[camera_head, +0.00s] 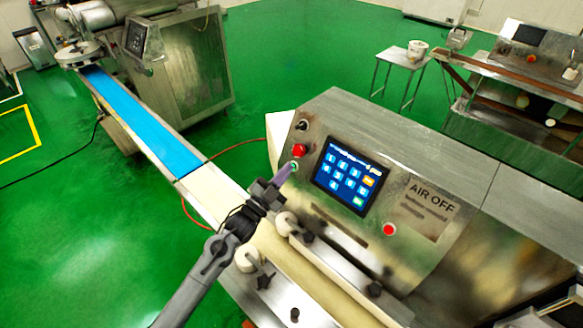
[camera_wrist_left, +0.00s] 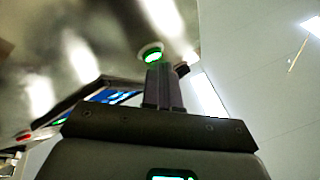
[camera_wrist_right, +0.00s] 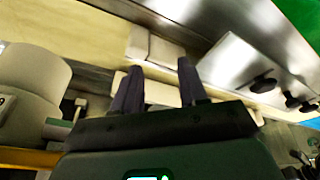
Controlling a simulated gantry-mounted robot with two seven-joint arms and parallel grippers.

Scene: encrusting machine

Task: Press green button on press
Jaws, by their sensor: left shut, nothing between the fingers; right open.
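The press (camera_head: 330,115) is a steel machine with a sloped control panel in the head view. Its small green button (camera_head: 294,165) sits left of the touchscreen, below a red button. The green button (camera_wrist_left: 152,56) also shows lit in the left wrist view. My left gripper (camera_head: 284,174) is shut and empty, its fingertips right by the green button. In the left wrist view the tips overlap the button's lower edge; I cannot tell whether they touch it. My right gripper (camera_wrist_right: 158,75) is open and empty over a beige belt in the right wrist view.
A red button (camera_head: 299,150) lies just above the green one, with a black knob (camera_head: 302,125) higher up. The touchscreen (camera_head: 349,174) is to the right, and another red button (camera_head: 389,230) below it. A conveyor with a blue belt (camera_head: 140,125) runs to the upper left.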

